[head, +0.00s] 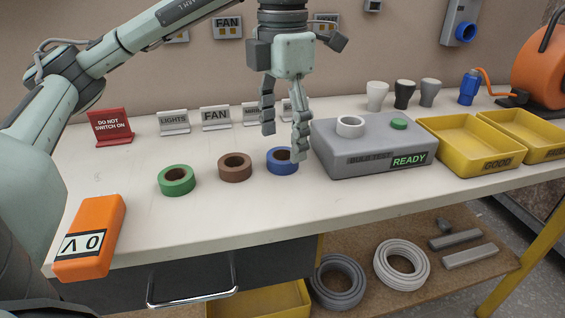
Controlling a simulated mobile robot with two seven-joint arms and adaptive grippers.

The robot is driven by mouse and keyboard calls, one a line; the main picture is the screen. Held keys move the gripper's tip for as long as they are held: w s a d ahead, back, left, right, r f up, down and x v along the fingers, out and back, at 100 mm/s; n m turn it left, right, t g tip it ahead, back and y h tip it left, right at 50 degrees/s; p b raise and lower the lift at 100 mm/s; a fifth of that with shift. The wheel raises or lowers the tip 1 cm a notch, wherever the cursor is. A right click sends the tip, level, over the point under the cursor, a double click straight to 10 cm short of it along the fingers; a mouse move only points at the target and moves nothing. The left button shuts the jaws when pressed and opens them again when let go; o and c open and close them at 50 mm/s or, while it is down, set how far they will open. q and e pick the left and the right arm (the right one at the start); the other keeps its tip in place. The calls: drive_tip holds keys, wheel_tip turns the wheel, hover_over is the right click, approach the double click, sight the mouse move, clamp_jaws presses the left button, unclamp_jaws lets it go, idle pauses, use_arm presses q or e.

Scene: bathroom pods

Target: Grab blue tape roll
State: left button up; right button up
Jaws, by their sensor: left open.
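The blue tape roll (275,165) lies flat on the white workbench, at the right end of a row with a brown tape roll (235,167) and a green tape roll (176,181). My left gripper (284,146) points down over the blue roll, with its fingers apart and nothing between them. Its right finger overlaps the right side of the blue roll in the picture and hides part of it. I cannot tell whether that finger touches the roll. My right gripper does not show.
A grey bulb test box (375,165) stands just right of the blue roll. Yellow bins (470,143) are farther right. Small label signs (215,119) and a red sign (110,127) stand behind. An orange meter (91,238) lies at the front left. The bench front is clear.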

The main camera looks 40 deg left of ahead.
sight(283, 160)
use_arm(q)
wheel_tip(283, 160, down, 3)
drive_tip(key=shift+r, duration=0.15)
drive_tip(key=c, duration=1.1)
